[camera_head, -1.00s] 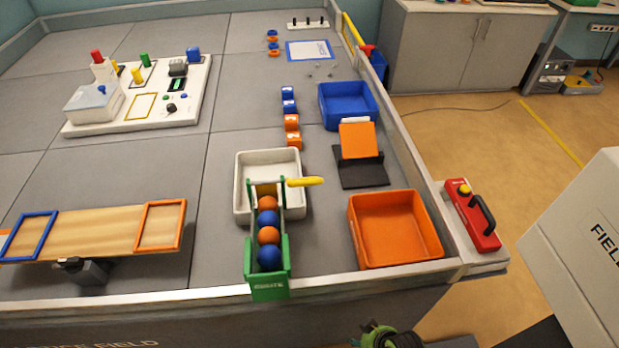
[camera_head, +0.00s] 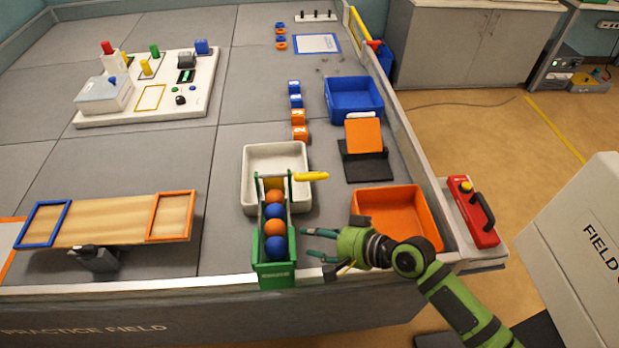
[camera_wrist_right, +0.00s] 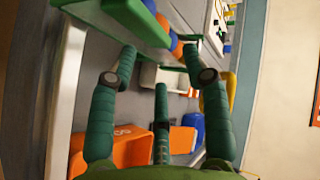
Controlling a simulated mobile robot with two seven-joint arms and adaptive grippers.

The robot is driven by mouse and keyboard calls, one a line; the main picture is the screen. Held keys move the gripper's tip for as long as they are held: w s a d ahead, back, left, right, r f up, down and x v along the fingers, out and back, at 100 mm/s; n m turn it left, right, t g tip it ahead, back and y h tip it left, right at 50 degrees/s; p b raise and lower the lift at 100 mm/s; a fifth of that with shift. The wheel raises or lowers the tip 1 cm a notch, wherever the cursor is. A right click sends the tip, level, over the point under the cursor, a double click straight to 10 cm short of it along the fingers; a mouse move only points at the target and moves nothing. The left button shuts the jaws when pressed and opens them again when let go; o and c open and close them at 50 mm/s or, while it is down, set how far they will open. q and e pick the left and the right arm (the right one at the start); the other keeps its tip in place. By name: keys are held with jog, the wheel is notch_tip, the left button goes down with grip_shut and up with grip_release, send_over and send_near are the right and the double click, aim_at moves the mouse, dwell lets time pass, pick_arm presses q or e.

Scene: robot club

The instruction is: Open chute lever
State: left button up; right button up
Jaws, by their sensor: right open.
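The green chute (camera_head: 273,258) stands at the front edge of the field with orange and blue balls (camera_head: 275,227) lined up in it. Its yellow lever (camera_head: 311,176) sticks out to the right at the chute's far end, above the white tray (camera_head: 247,195). My right gripper (camera_head: 318,243) is open and empty, to the right of the chute's near end and nearer me than the lever. In the right wrist view, its spread fingers (camera_wrist_right: 160,65) point toward the green chute (camera_wrist_right: 125,18). My left gripper is not in view.
An orange bin (camera_head: 440,232) lies beside my right arm, with a black stand bearing an orange plate (camera_head: 364,135) behind it. A blue bin (camera_head: 355,105) stands farther back. A red box with a handle (camera_head: 468,212) sits outside the right wall. A wooden beam (camera_head: 105,222) is at left.

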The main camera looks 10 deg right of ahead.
aim_at(310, 180)
jog(key=w+d+r+m+t+y, duration=0.1)
jog(key=w+d+r+m+t, duration=0.3)
jog(key=w+m, duration=0.45)
jog(key=shift+n+g, duration=0.6)
jog(key=shift+n, duration=0.05)
jog(key=w+a, duration=0.4)
jog(key=w, duration=0.1)
jog(key=shift+w+a+f, duration=0.15)
jog(key=shift+a+f, duration=0.05)
jog(key=shift+a, duration=0.05)
grip_shut()
